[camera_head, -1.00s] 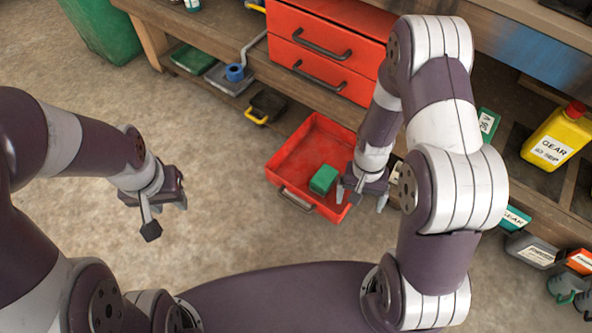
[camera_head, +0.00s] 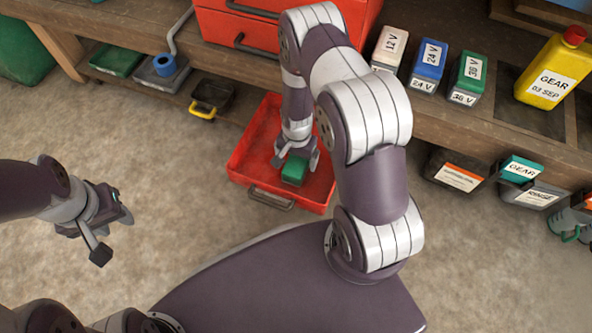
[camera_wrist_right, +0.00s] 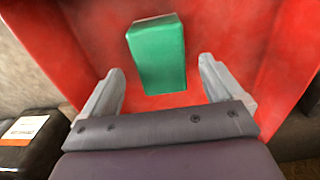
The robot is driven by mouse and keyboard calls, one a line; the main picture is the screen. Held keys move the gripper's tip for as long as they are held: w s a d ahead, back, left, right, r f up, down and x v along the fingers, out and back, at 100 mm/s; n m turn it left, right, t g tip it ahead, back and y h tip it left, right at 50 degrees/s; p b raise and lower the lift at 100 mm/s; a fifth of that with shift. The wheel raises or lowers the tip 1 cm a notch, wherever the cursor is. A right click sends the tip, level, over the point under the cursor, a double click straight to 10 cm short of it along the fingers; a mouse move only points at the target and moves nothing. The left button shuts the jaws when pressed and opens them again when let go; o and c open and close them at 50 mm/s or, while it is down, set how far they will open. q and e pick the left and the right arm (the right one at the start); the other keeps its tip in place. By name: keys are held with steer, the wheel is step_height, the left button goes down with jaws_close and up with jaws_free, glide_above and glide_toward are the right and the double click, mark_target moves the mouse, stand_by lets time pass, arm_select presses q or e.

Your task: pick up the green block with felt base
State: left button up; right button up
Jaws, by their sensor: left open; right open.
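The green block (camera_head: 294,170) lies in the open red drawer (camera_head: 243,152). Its felt base cannot be made out. My right gripper (camera_head: 295,160) is open and empty inside the drawer, right by the block. In the right wrist view the green block (camera_wrist_right: 157,55) stands ahead of and between the two open fingers of my right gripper (camera_wrist_right: 160,85), with clear gaps to both sides. I cannot tell the height of the fingers over the block. My left gripper (camera_head: 115,232) is open and empty at the left, over the bare floor, far from the drawer.
The drawer's walls stand close around my right gripper. A wooden bench (camera_head: 440,118) holds labelled battery packs (camera_head: 428,66) and a yellow gear oil jug (camera_head: 552,72). A black bin with a yellow handle (camera_head: 212,98) is left of the drawer. The floor at the left is clear.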

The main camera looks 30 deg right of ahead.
mark_target(296, 163)
step_height(296, 163, down, 4)
steer(key=shift+f+b, duration=0.1)
steer(key=shift+b, duration=1.15)
steer(key=shift+r, duration=0.2)
steer(key=c, duration=1.1)
arm_select(q)
step_height(296, 163, down, 3)
steer(key=shift+f, duration=0.2)
arm_select(e)
steer(key=shift+c, duration=0.2)
arm_select(q)
steer(key=shift+r+p, duration=0.1)
steer(key=shift+p, duration=0.2)
arm_select(e)
steer(key=shift+r, duration=0.1)
step_height(296, 163, up, 10)
steer(key=p, duration=0.6)
steer(key=shift+p, duration=0.4)
arm_select(q)
step_height(296, 163, up, 7)
steer(key=shift+f, duration=0.2)
